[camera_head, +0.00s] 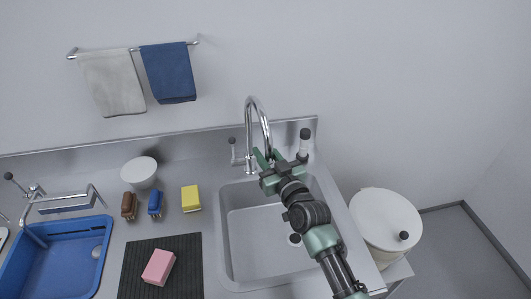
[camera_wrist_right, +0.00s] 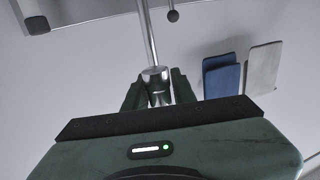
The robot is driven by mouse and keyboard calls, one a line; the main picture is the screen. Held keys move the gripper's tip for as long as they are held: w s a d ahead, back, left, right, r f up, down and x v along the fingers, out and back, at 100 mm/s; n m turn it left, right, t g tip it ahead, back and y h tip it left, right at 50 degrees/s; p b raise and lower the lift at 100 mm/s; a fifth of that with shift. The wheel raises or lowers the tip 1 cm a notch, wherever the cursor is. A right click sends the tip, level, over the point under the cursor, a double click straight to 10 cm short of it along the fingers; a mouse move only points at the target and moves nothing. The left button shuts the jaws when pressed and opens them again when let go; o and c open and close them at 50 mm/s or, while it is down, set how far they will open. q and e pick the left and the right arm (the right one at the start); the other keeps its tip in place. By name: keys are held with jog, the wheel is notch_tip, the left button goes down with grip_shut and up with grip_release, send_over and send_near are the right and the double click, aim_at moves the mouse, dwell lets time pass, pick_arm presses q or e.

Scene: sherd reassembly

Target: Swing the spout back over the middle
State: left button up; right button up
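The chrome faucet has a tall arched spout (camera_head: 264,115), rising from its base at the back of the sink and coming down at its free end to the right of the base. My right gripper (camera_head: 268,158) is at that end, with one finger on each side. In the right wrist view the spout's end (camera_wrist_right: 156,82) sits between the fingers, which look flush against it, so the gripper appears shut on it. The grey sink basin (camera_head: 240,250) lies below, partly hidden by my right arm. My left gripper is not in view.
A dark-knobbed lever (camera_head: 232,143) stands left of the spout, and a black-capped bottle (camera_head: 304,140) right of it. A yellow sponge (camera_head: 191,198), white bowl (camera_head: 140,171), pink sponge (camera_head: 159,266) on a ribbed mat and blue tub (camera_head: 60,268) are left. A round white lid (camera_head: 386,219) is right.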

aim_at(271, 162)
jog(key=shift+o, duration=0.9)
jog(key=b+v, duration=0.1)
jog(key=v, duration=0.5)
jog(key=shift+s+d+f, duration=0.1)
jog(key=shift+s+d, duration=0.05)
jog(key=shift+s, duration=0.15)
jog(key=shift+s+d+b, duration=0.25)
jog(key=shift+s+b, duration=0.05)
jog(key=shift+s, duration=0.2)
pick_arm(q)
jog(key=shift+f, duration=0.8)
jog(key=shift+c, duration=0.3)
